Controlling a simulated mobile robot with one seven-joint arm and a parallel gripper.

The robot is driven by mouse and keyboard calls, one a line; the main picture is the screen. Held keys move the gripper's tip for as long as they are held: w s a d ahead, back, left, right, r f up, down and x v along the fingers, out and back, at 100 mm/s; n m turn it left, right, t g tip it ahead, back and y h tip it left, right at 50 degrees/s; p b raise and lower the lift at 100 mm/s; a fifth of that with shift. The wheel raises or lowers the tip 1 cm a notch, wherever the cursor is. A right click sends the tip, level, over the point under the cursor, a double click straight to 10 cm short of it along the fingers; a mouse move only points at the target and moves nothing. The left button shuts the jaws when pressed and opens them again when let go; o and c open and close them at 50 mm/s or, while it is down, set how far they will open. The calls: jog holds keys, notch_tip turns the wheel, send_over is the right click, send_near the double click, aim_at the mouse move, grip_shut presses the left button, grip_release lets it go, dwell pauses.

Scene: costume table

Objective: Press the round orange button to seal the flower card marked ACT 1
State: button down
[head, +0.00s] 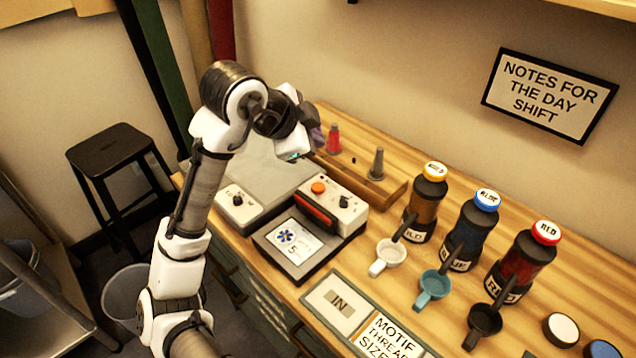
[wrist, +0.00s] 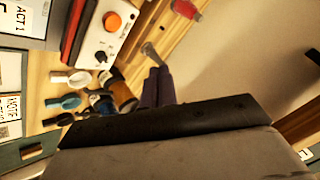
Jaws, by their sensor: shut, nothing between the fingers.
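The round orange button (head: 318,187) sits on top of a white sealing machine (head: 345,215) with a red bar on its front. It also shows in the wrist view (wrist: 112,21). The card (head: 289,238) with a blue flower lies on the dark plate in front of the machine; its ACT 1 marking shows at the left edge of the wrist view (wrist: 14,20). My gripper (head: 317,138) is shut and empty, raised behind and above the machine, apart from the button. Its purple-grey fingers (wrist: 158,86) show in the wrist view.
Gold, blue and red bottles (head: 470,222) stand right of the machine, with white, teal and black cups before them. A red spool (head: 333,139) and grey peg (head: 376,164) stand on a wooden ledge behind. An IN tray (head: 320,288) lies in front.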

aim_at(314, 189)
jog(key=shift+f, duration=0.1)
notch_tip(314, 189, down, 9)
jog(key=b, duration=0.7)
jog(key=shift+r, duration=0.2)
jog(key=shift+f, duration=0.1)
dwell(1.7)
jog(key=shift+f+b, duration=0.3)
jog(key=shift+b, duration=0.1)
jog(key=shift+f+b, duration=0.3)
jog(key=shift+f, duration=0.1)
dwell(0.4)
jog(key=shift+r, duration=0.1)
jog(key=shift+r+p, duration=0.7)
